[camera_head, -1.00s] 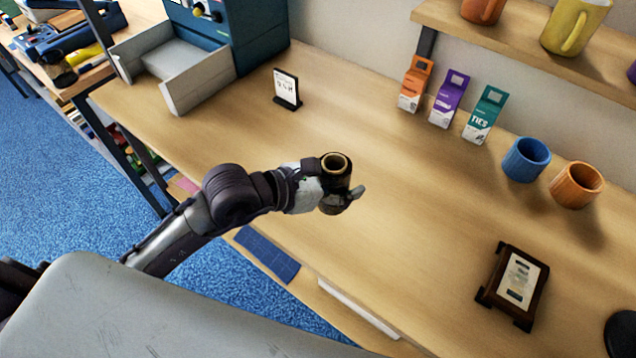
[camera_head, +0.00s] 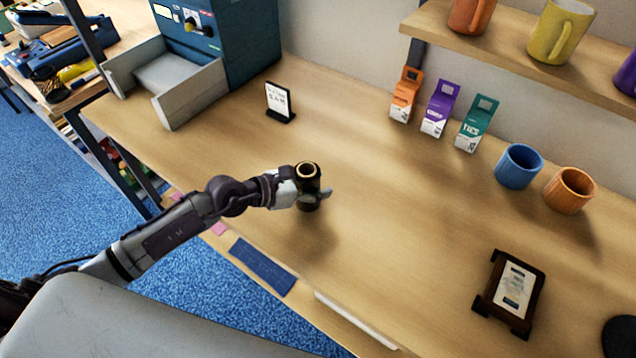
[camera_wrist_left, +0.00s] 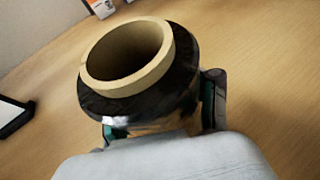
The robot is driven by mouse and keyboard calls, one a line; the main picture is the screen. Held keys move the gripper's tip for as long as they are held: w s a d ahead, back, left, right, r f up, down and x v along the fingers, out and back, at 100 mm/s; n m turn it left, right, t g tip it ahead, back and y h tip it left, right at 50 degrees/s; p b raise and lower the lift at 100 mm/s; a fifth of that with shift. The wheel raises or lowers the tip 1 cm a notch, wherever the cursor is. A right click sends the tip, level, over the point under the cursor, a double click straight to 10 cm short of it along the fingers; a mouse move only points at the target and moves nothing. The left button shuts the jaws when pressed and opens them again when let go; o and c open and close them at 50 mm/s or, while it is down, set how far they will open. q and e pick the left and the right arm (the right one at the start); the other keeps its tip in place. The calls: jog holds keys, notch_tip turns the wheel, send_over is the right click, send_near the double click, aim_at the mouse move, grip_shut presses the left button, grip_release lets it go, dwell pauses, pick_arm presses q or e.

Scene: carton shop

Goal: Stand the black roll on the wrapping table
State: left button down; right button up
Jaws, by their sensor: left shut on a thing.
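The black roll (camera_head: 309,184), with a tan cardboard core, is upright over the wooden wrapping table (camera_head: 390,230). My left gripper (camera_head: 312,194) is shut around it from the left side. In the left wrist view the roll (camera_wrist_left: 150,90) shows its open core end facing up, with gripper fingers on both sides of it. The roll's lower end is partly hidden, and I cannot tell whether it touches the tabletop. My right gripper is not in view.
A small sign (camera_head: 279,102) stands behind the roll. Orange, purple and teal cartons (camera_head: 474,125) stand along the wall. A blue mug (camera_head: 518,166), an orange mug (camera_head: 568,190) and a framed card (camera_head: 509,295) are to the right. The table around the roll is clear.

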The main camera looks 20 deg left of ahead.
pick_arm(q)
jog(key=shift+r, duration=0.1)
jog(key=shift+c, duration=1.4)
grip_release()
jog(key=shift+f, duration=0.2)
jog(key=shift+r, duration=0.2)
jog(key=shift+s+a, duration=0.2)
jog(key=shift+a, duration=0.05)
jog(key=b+v, duration=0.2)
jog(key=v, duration=0.8)
jog(key=shift+s+a, duration=0.2)
jog(key=shift+s+a+r+b, duration=0.2)
jog(key=shift+s+r+b, duration=0.05)
jog(key=shift+r+b, duration=0.1)
